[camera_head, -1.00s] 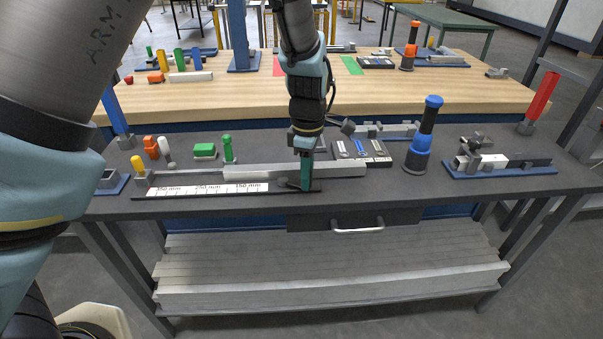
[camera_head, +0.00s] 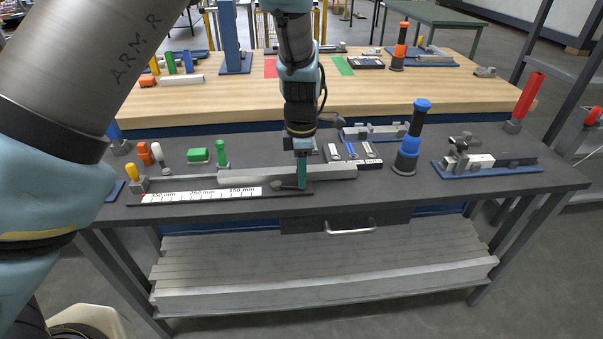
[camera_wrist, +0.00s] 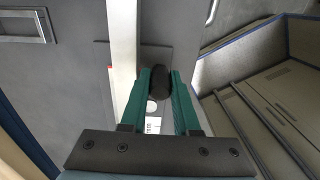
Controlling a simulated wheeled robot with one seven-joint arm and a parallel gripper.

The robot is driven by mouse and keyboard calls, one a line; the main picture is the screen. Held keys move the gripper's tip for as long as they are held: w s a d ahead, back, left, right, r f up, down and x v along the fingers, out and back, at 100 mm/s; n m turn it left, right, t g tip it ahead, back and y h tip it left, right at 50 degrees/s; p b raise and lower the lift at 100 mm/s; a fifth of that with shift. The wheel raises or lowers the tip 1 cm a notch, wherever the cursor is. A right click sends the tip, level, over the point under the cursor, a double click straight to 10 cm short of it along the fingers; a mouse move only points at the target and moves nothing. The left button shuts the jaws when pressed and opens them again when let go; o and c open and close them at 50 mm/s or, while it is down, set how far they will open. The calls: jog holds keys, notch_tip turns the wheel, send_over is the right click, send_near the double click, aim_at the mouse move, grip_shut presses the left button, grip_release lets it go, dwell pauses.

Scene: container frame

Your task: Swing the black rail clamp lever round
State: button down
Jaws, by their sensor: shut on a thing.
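The black rail clamp lever (camera_wrist: 160,82) shows in the wrist view as a dark rounded piece between my gripper's two green fingers. My gripper (camera_wrist: 160,90) is shut on it. In the head view my gripper (camera_head: 302,186) points down at the front side of the long grey rail (camera_head: 330,173). A small dark part of the clamp (camera_head: 284,186) shows just left of the fingers. The fingers hide the rest of the lever there, so I cannot tell its exact angle.
A white millimetre scale (camera_head: 205,194) lies left of the gripper along the bench's front edge. Behind the rail stand a green peg (camera_head: 221,153) and a green block (camera_head: 198,155). A blue and black post (camera_head: 410,145) and a blue-based fixture (camera_head: 490,163) stand to the right.

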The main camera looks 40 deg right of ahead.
jog(key=shift+w, duration=0.1)
jog(key=c, duration=0.6)
grip_release()
jog(key=shift+c, duration=0.2)
